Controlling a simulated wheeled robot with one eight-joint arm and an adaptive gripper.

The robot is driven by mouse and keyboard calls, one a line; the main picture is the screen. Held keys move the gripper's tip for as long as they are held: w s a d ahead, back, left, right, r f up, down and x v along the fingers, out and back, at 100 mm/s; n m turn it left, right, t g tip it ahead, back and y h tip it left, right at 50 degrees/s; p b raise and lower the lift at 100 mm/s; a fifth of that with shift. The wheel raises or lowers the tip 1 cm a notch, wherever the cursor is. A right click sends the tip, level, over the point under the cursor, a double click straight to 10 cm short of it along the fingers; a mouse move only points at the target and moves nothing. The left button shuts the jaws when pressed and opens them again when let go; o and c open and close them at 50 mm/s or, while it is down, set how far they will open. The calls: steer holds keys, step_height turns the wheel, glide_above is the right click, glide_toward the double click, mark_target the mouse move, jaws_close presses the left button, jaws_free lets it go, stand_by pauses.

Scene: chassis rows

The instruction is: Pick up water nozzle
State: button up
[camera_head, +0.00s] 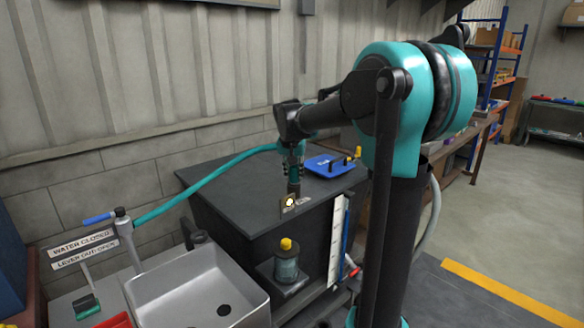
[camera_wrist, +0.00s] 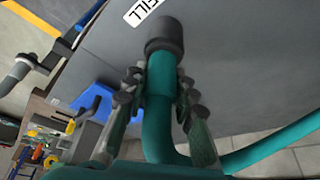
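The water nozzle is a dark grey cylinder (camera_wrist: 165,36) on the end of a teal hose (camera_wrist: 160,125) in the wrist view. My gripper (camera_wrist: 162,85) has its fingers on both sides of the hose just behind the nozzle, appearing shut on it. In the head view my gripper (camera_head: 291,160) is over the dark cabinet top, with the nozzle (camera_head: 294,188) pointing down below it. The hose (camera_head: 200,182) runs left from my gripper to a tap with a blue lever (camera_head: 98,218).
The dark cabinet (camera_head: 230,180) carries a blue tray (camera_head: 325,165) with yellow-topped items. A bottle with a yellow cap (camera_head: 286,262) stands lower in front. A metal sink (camera_head: 190,285) is at lower left. Open floor lies right.

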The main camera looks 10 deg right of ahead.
jaws_close()
steer(key=shift+r, duration=0.1)
step_height(320, 180, up, 20)
stand_by(0.6)
